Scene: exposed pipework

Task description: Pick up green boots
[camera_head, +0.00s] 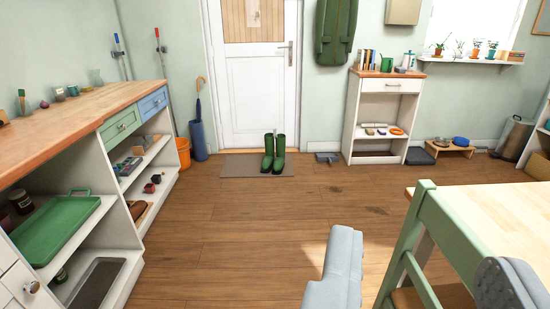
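The pair of green boots (274,153) stands upright on a brown doormat (257,166) in front of the white door, at the far side of the room. My gripper (424,250) shows at the bottom right as two grey fingers set wide apart, the right one partly cut off by the frame. It is open, with nothing held between the fingers. The boots are well beyond it, up and to the left in the picture, and nothing covers them.
Open wooden floor lies between my gripper and the boots. A green chair (424,220) and wooden table (490,205) stand close on the right. A long counter (75,115) with open shelves lines the left. A white cabinet (383,105) stands right of the door (257,95).

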